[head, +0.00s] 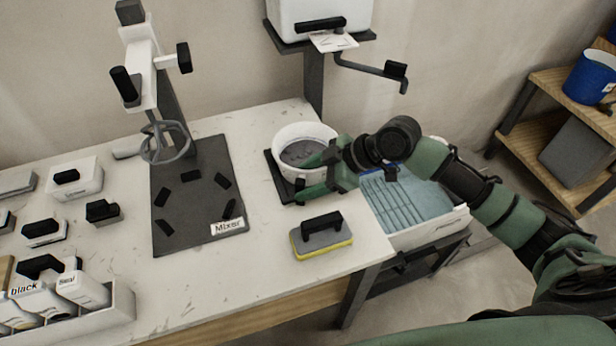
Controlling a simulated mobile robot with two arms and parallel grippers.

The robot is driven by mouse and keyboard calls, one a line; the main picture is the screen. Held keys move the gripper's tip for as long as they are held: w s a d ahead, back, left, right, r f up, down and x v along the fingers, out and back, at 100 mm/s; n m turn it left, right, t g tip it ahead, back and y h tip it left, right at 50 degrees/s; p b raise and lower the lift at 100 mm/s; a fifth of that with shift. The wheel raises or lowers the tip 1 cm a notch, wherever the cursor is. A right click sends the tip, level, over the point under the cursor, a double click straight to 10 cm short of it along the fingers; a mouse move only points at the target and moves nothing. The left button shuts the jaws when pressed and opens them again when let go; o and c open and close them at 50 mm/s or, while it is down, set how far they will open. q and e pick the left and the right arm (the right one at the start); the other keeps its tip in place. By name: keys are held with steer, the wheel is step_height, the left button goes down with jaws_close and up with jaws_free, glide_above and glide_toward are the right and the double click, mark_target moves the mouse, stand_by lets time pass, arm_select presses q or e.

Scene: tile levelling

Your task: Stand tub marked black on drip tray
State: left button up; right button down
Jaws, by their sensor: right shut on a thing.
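A round white tub (287,164) with grey stuff inside stands upright over a dark flat tray (274,182) below the wall-side dispenser, at the middle of the head view. I cannot tell whether its base rests fully on the tray. No marking on this tub is readable from here. My right gripper (311,176) reaches in from the right and is shut on the tub's near right wall, one finger over the rim and the other outside. The word "black" shows on a white container (40,300) in the box at lower left. My left gripper is out of view.
A dispenser (320,18) with a crank (370,68) overhangs the tub. A mixer (150,90) stands on a dark mat (190,228) to the left. A sponge float (321,238) lies in front. A blue-lined wash bin (410,205) is at right.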

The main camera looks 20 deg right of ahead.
steer(key=shift+r, duration=0.15)
steer(key=shift+c, duration=2.1)
jaws_free()
steer(key=shift+f, duration=0.2)
steer(key=shift+r, duration=0.2)
steer(key=b+v, duration=0.1)
steer(key=v, duration=1.1)
steer(key=shift+f, duration=0.1)
